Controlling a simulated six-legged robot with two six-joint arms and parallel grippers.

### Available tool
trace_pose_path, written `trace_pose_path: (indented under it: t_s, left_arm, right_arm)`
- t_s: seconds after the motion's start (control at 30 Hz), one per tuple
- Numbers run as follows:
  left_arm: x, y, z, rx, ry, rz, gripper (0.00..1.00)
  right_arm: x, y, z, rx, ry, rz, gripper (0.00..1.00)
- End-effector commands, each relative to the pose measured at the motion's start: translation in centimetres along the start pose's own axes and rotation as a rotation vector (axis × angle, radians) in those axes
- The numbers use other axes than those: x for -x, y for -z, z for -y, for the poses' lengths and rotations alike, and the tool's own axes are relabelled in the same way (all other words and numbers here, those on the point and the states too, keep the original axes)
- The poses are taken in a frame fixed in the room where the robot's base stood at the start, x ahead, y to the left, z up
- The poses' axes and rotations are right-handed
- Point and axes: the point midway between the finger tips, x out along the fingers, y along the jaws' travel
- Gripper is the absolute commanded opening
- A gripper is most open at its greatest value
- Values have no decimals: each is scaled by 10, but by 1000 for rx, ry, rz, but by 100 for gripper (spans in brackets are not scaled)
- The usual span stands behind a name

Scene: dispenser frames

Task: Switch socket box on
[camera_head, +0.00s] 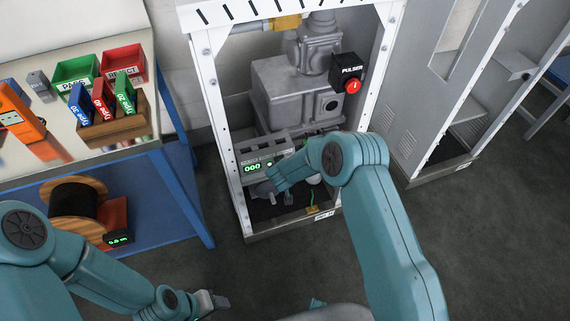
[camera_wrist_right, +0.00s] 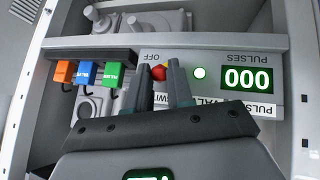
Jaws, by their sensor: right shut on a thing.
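The socket box (camera_head: 282,150) is a grey box low inside the white open cabinet, with a green 000 display (camera_head: 252,168). In the right wrist view its face (camera_wrist_right: 225,43) carries the word OFF, a PULSES display (camera_wrist_right: 247,80), a bright round lamp (camera_wrist_right: 200,73) and a red-tipped switch (camera_wrist_right: 158,72). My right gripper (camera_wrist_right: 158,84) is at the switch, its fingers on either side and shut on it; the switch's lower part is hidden. It also shows in front of the box in the head view (camera_head: 265,189). My left gripper (camera_head: 212,301) is low, away from the box; its opening is unclear.
Orange (camera_wrist_right: 64,72), blue (camera_wrist_right: 87,74) and green (camera_wrist_right: 112,74) plugs sit beside the switch. White cabinet posts (camera_head: 222,135) frame the box. A black PULSER unit (camera_head: 346,70) hangs above. A blue-legged bench (camera_head: 190,195) stands left; floor between is clear.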

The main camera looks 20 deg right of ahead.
Motion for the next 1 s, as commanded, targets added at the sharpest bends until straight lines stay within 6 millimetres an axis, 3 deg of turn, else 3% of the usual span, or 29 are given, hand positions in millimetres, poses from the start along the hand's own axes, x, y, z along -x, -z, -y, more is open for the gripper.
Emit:
trace_pose_path:
  t_s: [0.3, 0.33, 0.4, 0.77, 0.87, 1.0]
  left_arm:
    - [0, 0, 0, 0, 0, 0, 55]
    - [0, 0, 0, 0, 0, 0, 55]
    - [0, 0, 0, 0, 0, 0, 55]
    - [1, 0, 0, 0, 0, 0, 55]
    - [3, 0, -1, 0, 0, 0, 55]
    - [6, 0, -2, 0, 0, 0, 55]
  right_arm:
    - [0, -1, 0, -1, 0, 1, 0]
    - [0, -1, 0, -1, 0, 1, 31]
    - [0, -1, 0, -1, 0, 1, 47]
    - [6, 1, 0, 0, 0, -1, 47]
    - [22, 2, 0, 2, 2, -1, 47]
    - [58, 2, 0, 2, 2, -2, 47]
